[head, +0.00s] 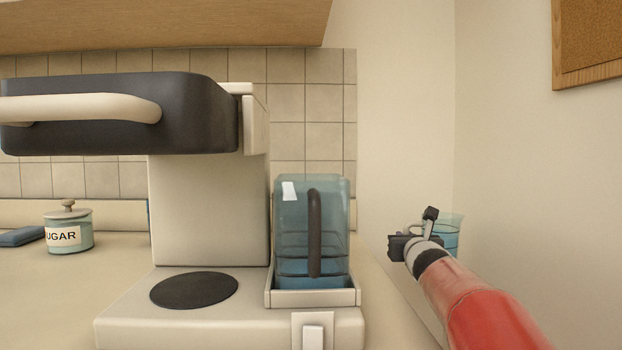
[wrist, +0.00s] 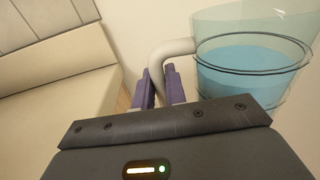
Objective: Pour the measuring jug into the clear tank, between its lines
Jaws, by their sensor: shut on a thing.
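The clear tank (head: 292,225) stands upright in the tray of a coffee machine in the head view. It is bluish and see-through, with a dark upright handle and a white patch near its top. Blue water shows low in it; I cannot clearly read its lines. My gripper (head: 418,238) is to the right of the tank, apart from it. In the wrist view my gripper (wrist: 158,88) is shut on the pale handle of the measuring jug (wrist: 255,65). The jug is clear, with dark rings and blue water. In the head view the jug (head: 452,232) is partly hidden behind my gripper.
The coffee machine (head: 208,210) has a dark upper part with a cream handle jutting left of the tank. A wooden cabinet (head: 160,25) hangs above. A sugar jar (head: 68,230) and blue cloth (head: 22,236) are far left. A wall is close on the right.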

